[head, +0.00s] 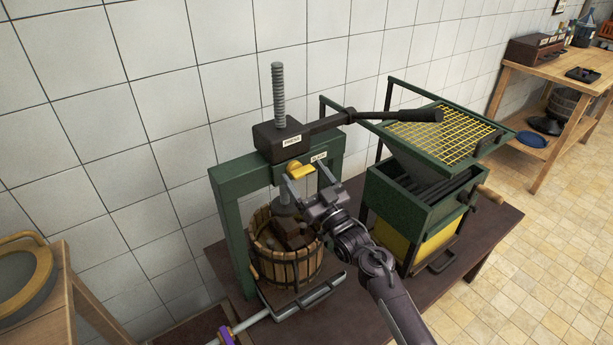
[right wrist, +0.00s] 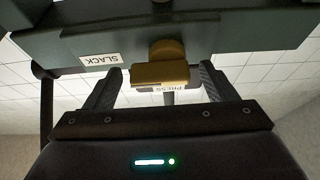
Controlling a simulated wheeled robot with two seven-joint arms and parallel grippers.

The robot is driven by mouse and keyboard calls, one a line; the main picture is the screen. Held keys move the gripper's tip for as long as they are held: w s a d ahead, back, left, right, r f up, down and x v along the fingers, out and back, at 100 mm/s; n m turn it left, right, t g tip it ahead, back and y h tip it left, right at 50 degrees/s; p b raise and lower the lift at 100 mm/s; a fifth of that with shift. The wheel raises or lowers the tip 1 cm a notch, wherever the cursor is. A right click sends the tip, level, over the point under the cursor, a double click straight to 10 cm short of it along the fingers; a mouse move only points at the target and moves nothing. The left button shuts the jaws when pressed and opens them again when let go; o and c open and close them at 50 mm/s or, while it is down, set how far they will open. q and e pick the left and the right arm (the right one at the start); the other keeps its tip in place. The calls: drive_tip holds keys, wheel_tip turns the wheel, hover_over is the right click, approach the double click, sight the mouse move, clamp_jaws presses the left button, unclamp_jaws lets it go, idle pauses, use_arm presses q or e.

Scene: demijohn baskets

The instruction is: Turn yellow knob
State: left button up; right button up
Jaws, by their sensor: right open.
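The yellow knob (head: 301,170) sits on the front of the green press frame's crossbeam, below the dark press head. In the right wrist view the yellow knob (right wrist: 160,70) lies ahead between the two fingers, beside a label reading SLACK (right wrist: 100,60). My right gripper (head: 305,182) is open, with its fingertips up near the knob, one on each side. In the right wrist view a gap shows between each finger and the knob, and the right gripper (right wrist: 158,85) holds nothing. My left gripper is not in view.
The press (head: 225,207) carries a long dark lever (head: 390,117) and a slatted wooden basket (head: 268,245) below the beam. A green crusher with a yellow grid (head: 440,135) stands to the right on the same dark table (head: 490,225). A tiled wall is behind.

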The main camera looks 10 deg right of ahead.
drive_tip(key=c, duration=1)
drive_tip(key=shift+n, duration=0.3)
drive_tip(key=n+g+y+b, duration=0.1)
drive_tip(key=n+y+b, duration=0.1)
drive_tip(key=n, duration=0.1)
drive_tip(key=shift+n, duration=0.4)
drive_tip(key=n+g+y+b, duration=0.1)
drive_tip(key=n, duration=0.1)
drive_tip(key=n+g+y+b, duration=0.1)
drive_tip(key=n, duration=0.2)
drive_tip(key=n+g+b, duration=0.1)
drive_tip(key=n+b, duration=0.1)
drive_tip(key=shift+d+r+n+y, duration=0.1)
drive_tip(key=shift+r+n+y, duration=0.1)
drive_tip(key=shift+n+y, duration=0.15)
drive_tip(key=n+g+b, duration=0.1)
drive_tip(key=n, duration=0.1)
drive_tip(key=n+g+b, duration=0.1)
drive_tip(key=n, duration=0.2)
drive_tip(key=shift+r+y, duration=0.2)
drive_tip(key=shift+y, duration=0.05)
drive_tip(key=shift+s+a+r+n+g+h+b, duration=0.15)
drive_tip(key=shift+n+g+b, duration=0.45)
drive_tip(key=shift+n, duration=0.75)
drive_tip(key=shift+w+a+r+n+g+h+b, duration=0.15)
drive_tip(key=shift+n+g+h+b, duration=0.2)
drive_tip(key=shift+n+b, duration=0.65)
drive_tip(key=shift+s+f+n, duration=0.1)
drive_tip(key=shift+n, duration=0.4)
